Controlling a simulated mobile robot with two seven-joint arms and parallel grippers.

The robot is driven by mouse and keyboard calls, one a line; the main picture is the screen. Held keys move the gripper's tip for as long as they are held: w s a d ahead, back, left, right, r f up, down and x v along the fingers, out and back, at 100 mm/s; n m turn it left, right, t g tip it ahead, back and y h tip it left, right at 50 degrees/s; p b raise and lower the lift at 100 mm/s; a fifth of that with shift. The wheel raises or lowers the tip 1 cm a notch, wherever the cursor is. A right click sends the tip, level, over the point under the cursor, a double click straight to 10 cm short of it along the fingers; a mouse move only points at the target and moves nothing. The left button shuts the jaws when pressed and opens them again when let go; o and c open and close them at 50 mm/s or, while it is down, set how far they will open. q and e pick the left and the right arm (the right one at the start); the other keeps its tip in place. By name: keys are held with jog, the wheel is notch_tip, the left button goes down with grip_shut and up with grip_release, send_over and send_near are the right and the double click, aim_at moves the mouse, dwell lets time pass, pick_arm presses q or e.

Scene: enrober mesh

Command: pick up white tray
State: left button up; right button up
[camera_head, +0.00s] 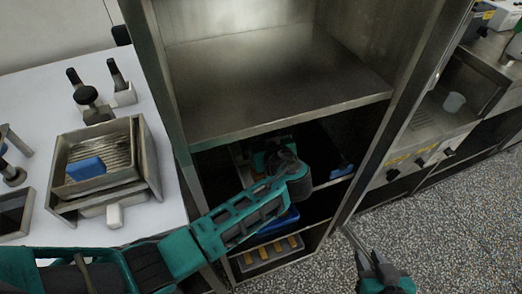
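A pale, whitish-grey tray (240,264) holding several orange-brown bars sits low in the metal cabinet, at the bottom centre of the head view. My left arm reaches from the lower left across the cabinet front. Its wrist is at the dark middle opening, above the tray. A teal part of the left gripper (264,158) shows inside that opening; its fingers are hidden in shadow. My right gripper (360,254) is at the lower right, outside the cabinet and to the right of the tray, over the speckled floor. Whether its fingers are apart is unclear.
A blue container (284,220) sits just above the tray, partly behind my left arm. The cabinet's upper shelf (270,85) is empty. A white counter (50,90) with a metal tray (104,145) stands left. Speckled floor (440,220) is clear at right.

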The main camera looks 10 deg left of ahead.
pick_arm(q)
jog(key=shift+c, duration=0.4)
jog(key=c, duration=1.4)
